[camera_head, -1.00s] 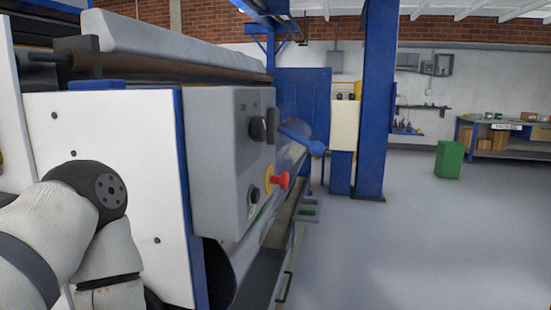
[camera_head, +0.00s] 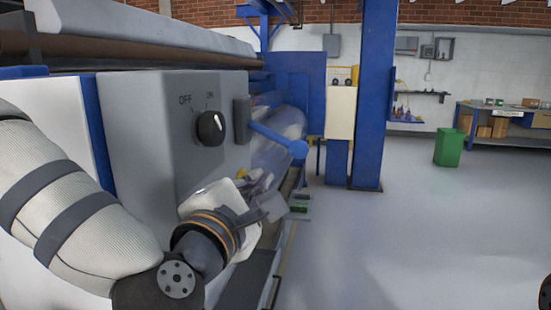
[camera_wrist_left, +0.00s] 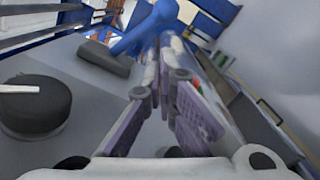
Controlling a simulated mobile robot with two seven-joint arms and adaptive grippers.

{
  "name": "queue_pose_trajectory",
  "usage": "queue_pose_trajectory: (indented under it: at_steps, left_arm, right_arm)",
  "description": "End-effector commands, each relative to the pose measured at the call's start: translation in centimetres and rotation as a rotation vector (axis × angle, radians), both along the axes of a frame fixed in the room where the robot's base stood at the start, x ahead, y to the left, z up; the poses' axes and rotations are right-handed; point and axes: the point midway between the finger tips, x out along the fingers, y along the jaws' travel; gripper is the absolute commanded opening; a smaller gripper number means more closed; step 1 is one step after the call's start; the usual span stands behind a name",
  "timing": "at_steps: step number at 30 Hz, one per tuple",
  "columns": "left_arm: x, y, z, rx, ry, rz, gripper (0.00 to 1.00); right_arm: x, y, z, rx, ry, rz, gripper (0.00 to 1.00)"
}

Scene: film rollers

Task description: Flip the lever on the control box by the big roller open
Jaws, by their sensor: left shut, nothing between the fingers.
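The grey control box (camera_head: 150,130) fills the left middle of the head view, with a black OFF/ON knob (camera_head: 211,128) on its face. The blue lever (camera_head: 275,138) comes out of a dark grey mount at the box's right edge and points right and slightly down, ending in a round knob. My left gripper (camera_head: 270,207) is below the lever, its fingers shut and empty. In the left wrist view the lever (camera_wrist_left: 150,30) lies just beyond the fingertips (camera_wrist_left: 164,62); I cannot tell whether they touch. The black knob (camera_wrist_left: 35,105) is at left there. My right gripper is not in view.
The big roller (camera_head: 283,125) runs behind the box and lever. My left arm covers the lower box face. A blue column (camera_head: 374,100) stands further back. The floor on the right is open, with a green bin (camera_head: 449,147) at the back.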

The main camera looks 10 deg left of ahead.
Motion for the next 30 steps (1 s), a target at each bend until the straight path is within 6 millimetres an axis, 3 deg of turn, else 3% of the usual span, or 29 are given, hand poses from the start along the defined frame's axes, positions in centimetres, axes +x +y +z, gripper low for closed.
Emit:
queue_pose_trajectory:
  at_steps: [7,19,30]
  left_arm:
    - [1.3,0.0,-0.2,0.002,0.003,0.002,0.0]
    - [8.8,-0.4,-0.2,0.004,0.006,0.0,0.0]
    - [10.0,-0.5,0.1,0.004,0.002,-0.001,0.0]
  right_arm:
    - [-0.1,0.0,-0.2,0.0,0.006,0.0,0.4]
    - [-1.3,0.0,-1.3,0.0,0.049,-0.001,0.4]
    - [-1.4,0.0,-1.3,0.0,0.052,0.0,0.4]
